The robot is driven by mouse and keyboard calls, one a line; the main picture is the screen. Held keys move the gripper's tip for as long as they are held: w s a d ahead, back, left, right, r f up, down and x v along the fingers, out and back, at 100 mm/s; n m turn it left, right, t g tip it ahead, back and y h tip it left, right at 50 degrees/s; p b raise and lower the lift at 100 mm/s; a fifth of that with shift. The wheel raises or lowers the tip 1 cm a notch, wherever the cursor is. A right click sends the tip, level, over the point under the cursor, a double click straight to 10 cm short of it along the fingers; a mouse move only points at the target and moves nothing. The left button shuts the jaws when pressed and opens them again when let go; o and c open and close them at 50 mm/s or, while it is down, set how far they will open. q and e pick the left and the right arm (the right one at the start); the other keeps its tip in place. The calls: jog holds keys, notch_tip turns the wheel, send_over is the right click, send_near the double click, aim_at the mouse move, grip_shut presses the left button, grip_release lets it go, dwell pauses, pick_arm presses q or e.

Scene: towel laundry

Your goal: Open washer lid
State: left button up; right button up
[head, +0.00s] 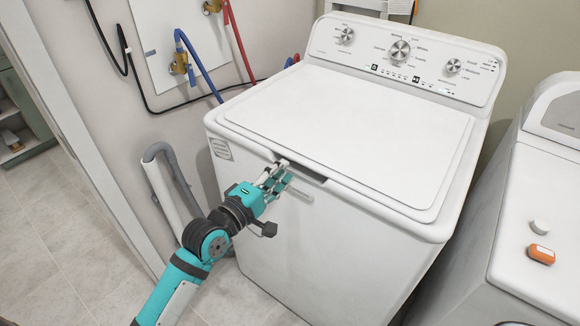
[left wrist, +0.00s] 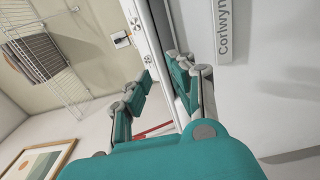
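The white top-load washer (head: 310,240) stands in the middle of the head view. Its flat lid (head: 355,125) is down and shut. A dark handle recess (head: 308,175) sits at the middle of the lid's front edge. My left gripper (head: 284,174) is at the left part of this recess, with its fingertips at the lid's front edge. It is open, with a gap between its fingers in the left wrist view (left wrist: 160,82). Whether a fingertip touches the lid I cannot tell. My right gripper is not in view.
A second white machine (head: 545,200) stands close on the right, with an orange-and-white item (head: 541,254) on top. Hoses and a grey drain pipe (head: 165,185) run along the left wall. In the left wrist view a drying rack (left wrist: 40,55) hangs on the wall.

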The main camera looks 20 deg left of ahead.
aim_at(294, 161)
pick_arm(q)
jog(key=shift+b+x, duration=0.45)
jog(key=shift+x, duration=1.5)
grip_shut()
